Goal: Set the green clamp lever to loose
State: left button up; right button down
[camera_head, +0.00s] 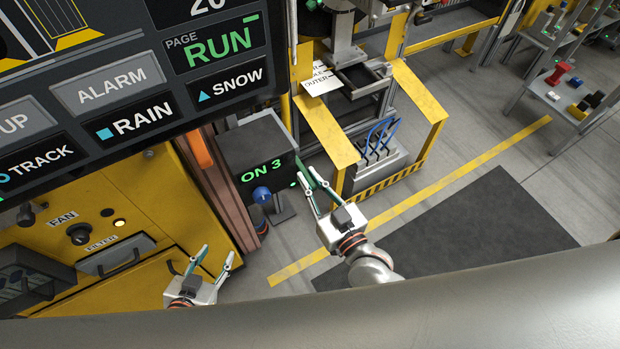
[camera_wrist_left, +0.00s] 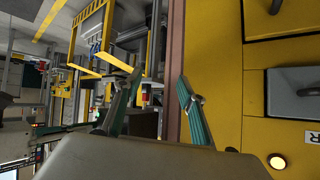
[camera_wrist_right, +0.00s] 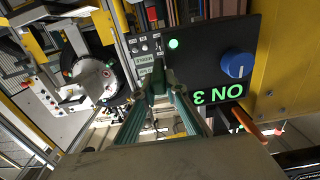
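No green clamp lever can be made out for certain.
The dark box (camera_head: 254,146) carries a blue knob (camera_head: 262,194) close left of my right gripper. A large display (camera_head: 120,75) fills the upper left. A yellow frame (camera_head: 422,92) stands beyond my right gripper. The dark floor mat (camera_head: 480,235) is clear.

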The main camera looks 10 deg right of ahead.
jog(key=f+t+b, duration=0.1)
jog(key=t+b, duration=0.1)
jog(key=b, duration=0.4)
jog(key=shift+f+y, duration=0.3)
jog(key=shift+f, duration=0.1)
jog(key=shift+f+b, duration=0.25)
jog(key=shift+b, duration=0.75)
jog(key=shift+f+t+y+b, duration=0.3)
jog(key=shift+t+b, duration=0.3)
jog(key=shift+b, duration=0.4)
pick_arm(q)
notch_tip(320, 180, down, 8)
jog(key=b, duration=0.4)
jog(key=shift+w+f+m+b, duration=0.2)
jog(key=shift+w+m+b, duration=0.1)
jog(key=shift+w+b, duration=0.1)
pick_arm(e)
jog(key=shift+w+a+t+y, duration=0.15)
jog(key=shift+t+y, duration=0.1)
jog(key=shift+t, duration=0.3)
jog(key=shift+w+d+t+y, duration=0.15)
jog(key=shift+t+y, duration=0.1)
jog(key=shift+t, duration=0.3)
jog(key=shift+a, duration=0.1)
jog(key=c, duration=2)
grip_release()
jog(key=shift+c, duration=0.2)
jog(key=shift+f, duration=0.2)
